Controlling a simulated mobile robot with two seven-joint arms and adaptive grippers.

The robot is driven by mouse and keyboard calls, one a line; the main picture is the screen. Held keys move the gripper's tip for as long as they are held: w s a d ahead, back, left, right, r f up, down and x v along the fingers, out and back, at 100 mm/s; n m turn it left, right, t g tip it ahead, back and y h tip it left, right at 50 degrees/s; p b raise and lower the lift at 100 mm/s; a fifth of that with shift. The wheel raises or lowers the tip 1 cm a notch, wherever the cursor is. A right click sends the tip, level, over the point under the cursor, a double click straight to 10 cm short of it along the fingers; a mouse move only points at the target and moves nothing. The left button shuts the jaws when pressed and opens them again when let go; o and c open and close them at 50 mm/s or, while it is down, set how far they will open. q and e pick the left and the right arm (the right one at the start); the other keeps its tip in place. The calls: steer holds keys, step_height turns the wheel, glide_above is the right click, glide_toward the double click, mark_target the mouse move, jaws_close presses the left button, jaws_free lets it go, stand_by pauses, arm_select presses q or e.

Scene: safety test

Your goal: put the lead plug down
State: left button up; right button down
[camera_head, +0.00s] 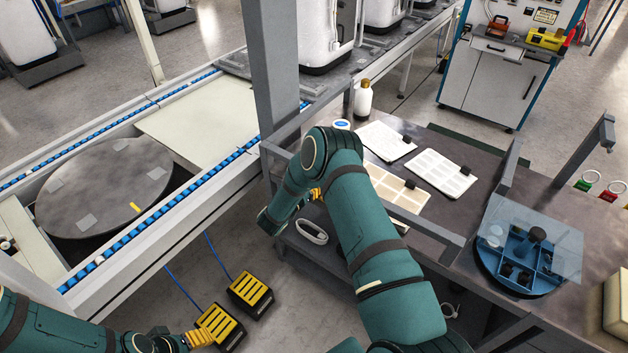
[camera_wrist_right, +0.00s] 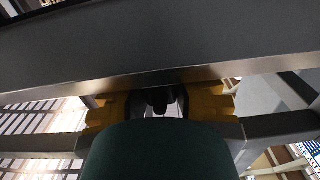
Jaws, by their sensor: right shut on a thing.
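My right gripper (camera_head: 316,193) is under the front edge of the workbench, beside the grey post, mostly hidden by my own arm. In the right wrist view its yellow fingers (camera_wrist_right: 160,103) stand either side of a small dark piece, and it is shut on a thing. This dark piece (camera_wrist_right: 160,98) seems to be the lead plug, but it is too dark and too covered to make out fully. My left gripper (camera_head: 200,338) is low at the bottom left, beside the yellow pedals; whether its fingers are open is unclear.
A grey beam (camera_wrist_right: 160,45) crosses close ahead of the right gripper. Two yellow-and-black pedals (camera_head: 250,292) with blue cables are on the floor. The workbench (camera_head: 440,215) holds sheets, a bottle (camera_head: 363,99) and a blue round tray (camera_head: 520,282). A conveyor (camera_head: 190,165) runs at left.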

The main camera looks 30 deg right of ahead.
steer(key=c, duration=1)
jaws_free()
steer(key=shift+o, duration=0.2)
steer(key=shift+r, duration=0.1)
